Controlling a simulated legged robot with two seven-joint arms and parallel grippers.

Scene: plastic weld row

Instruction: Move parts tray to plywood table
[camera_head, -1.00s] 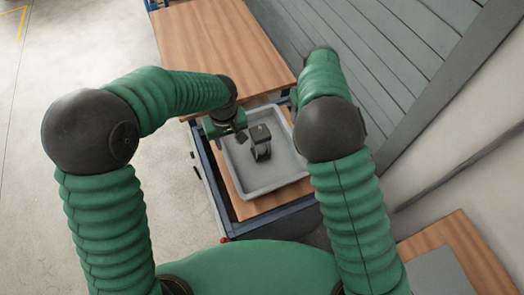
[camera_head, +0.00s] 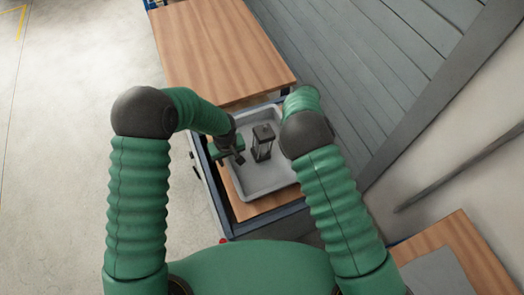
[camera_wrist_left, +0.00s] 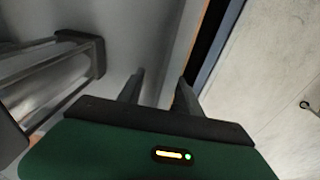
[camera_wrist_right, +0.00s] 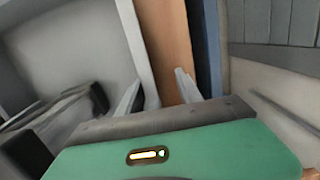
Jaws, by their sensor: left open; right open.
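The grey parts tray (camera_head: 270,184) sits on a wood-topped stand with a blue frame, with a dark caged part (camera_head: 262,142) standing inside it. My left gripper (camera_head: 238,158) is open at the tray's left rim. In the left wrist view its fingers (camera_wrist_left: 158,92) are apart with the tray's wall (camera_wrist_left: 165,45) beyond and between them. My right gripper is hidden behind its arm in the head view. In the right wrist view its open fingers (camera_wrist_right: 158,90) are at the tray's pale rim (camera_wrist_right: 135,45); contact cannot be told.
A bare plywood tabletop (camera_head: 215,50) stands just beyond the tray's stand. A grey slatted wall (camera_head: 350,70) runs along the right. Another wooden surface with a grey sheet (camera_head: 430,272) is at the lower right. The floor (camera_head: 60,150) at left is open.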

